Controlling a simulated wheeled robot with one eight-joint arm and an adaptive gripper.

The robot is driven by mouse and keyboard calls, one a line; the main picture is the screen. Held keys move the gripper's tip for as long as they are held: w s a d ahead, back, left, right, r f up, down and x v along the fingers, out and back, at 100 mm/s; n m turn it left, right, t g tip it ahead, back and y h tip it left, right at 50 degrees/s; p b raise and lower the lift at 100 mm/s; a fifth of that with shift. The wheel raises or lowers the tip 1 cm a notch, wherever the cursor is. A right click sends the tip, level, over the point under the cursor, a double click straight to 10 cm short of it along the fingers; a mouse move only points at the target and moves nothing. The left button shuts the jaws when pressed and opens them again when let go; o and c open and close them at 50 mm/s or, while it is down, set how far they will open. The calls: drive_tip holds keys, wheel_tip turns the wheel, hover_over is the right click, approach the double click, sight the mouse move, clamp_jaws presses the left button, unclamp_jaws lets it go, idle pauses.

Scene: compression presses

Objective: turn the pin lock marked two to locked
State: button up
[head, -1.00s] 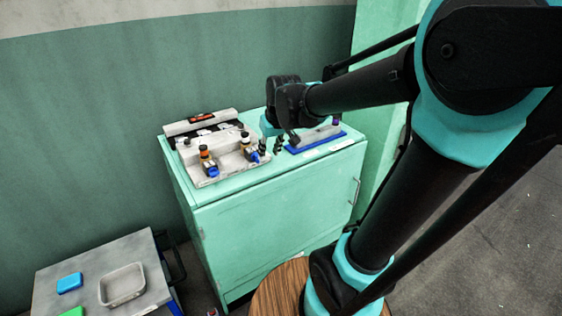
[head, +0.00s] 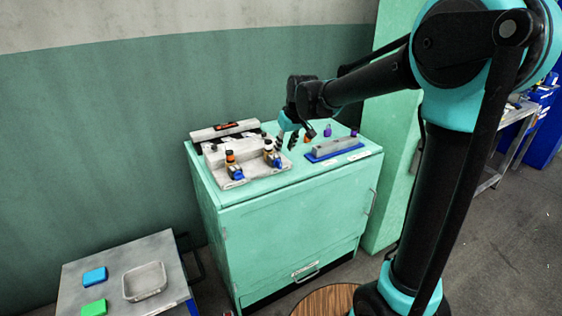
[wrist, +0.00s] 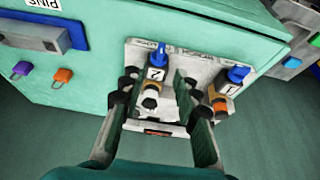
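The pin lock marked two (wrist: 156,74) is on a pale grey block (head: 213,160) on the green cabinet. In the wrist view it has a blue handle at the top and a pale and black knob below. It also shows in the head view (head: 271,154), left of my gripper (head: 289,141). In the wrist view my gripper (wrist: 154,86) is open, its dark fingers apart with lock two between them in the picture. I cannot tell whether they touch it or how high above it they are. The lock marked one (wrist: 225,92) has an orange and black knob.
A blue tray (head: 336,154) with a grey block stands right of the locks on the cabinet (head: 290,215). A purple pin (wrist: 22,69) and an orange pin (wrist: 63,75) show near it. A low table (head: 120,270) stands at the front left.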

sight(280, 162)
drive_tip(key=x, duration=0.8)
drive_tip(key=shift+f, duration=0.25)
clamp_jaws()
